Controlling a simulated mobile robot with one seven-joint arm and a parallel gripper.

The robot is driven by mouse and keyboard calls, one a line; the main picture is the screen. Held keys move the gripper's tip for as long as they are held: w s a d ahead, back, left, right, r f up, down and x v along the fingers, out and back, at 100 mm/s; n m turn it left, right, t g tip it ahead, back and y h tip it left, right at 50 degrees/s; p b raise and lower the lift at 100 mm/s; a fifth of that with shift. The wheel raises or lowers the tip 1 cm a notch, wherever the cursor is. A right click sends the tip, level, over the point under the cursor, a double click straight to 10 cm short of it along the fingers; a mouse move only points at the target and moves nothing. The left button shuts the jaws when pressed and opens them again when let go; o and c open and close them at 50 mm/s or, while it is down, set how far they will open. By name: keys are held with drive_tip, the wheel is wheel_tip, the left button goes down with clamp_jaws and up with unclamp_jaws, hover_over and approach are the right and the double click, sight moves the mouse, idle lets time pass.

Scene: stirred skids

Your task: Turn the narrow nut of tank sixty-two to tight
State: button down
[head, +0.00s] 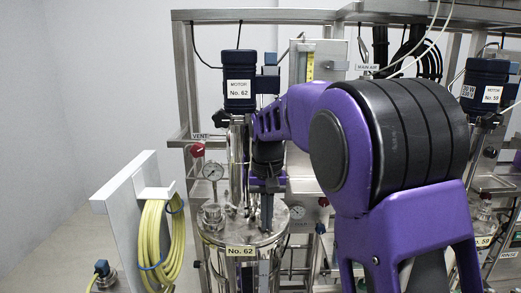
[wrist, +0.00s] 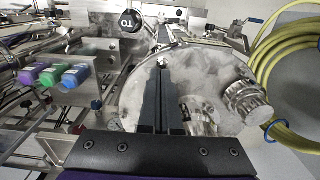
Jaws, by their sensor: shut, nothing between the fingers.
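Tank sixty-two is the steel vessel in the middle of the head view, with a "No. 62" label (head: 240,251) on its front. Its round lid (wrist: 135,98) fills the middle of the wrist view. My gripper (head: 266,226) points down over the lid in the head view. In the wrist view my gripper (wrist: 161,70) has its dark fingers together with nothing between them. A small bright fitting (wrist: 163,61) shows by the fingertips; I cannot tell whether they touch it. A wide knurled fitting (wrist: 248,103) sits on the lid's right. I cannot tell which piece is the narrow nut.
Motor No. 62 (head: 238,92) stands above the tank. A white panel (head: 124,215) with a coiled yellow hose (head: 160,245) stands at left. Purple, green and blue connectors (wrist: 52,76) lie left in the wrist view.

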drive_tip(key=shift+w+r+p, duration=0.1)
drive_tip(key=shift+w+p, duration=0.2)
drive_tip(key=shift+p, duration=0.05)
idle(0.4)
drive_tip(key=shift+w+a+r+p, duration=0.1)
drive_tip(key=shift+p, duration=1.7)
drive_tip(key=shift+s, duration=0.4)
drive_tip(key=shift+r, duration=0.15)
wheel_tip(320, 180, up, 5)
drive_tip(key=p, duration=0.5)
drive_tip(key=shift+s+r, duration=0.15)
drive_tip(key=shift+r, duration=0.05)
drive_tip(key=shift+r, duration=0.15)
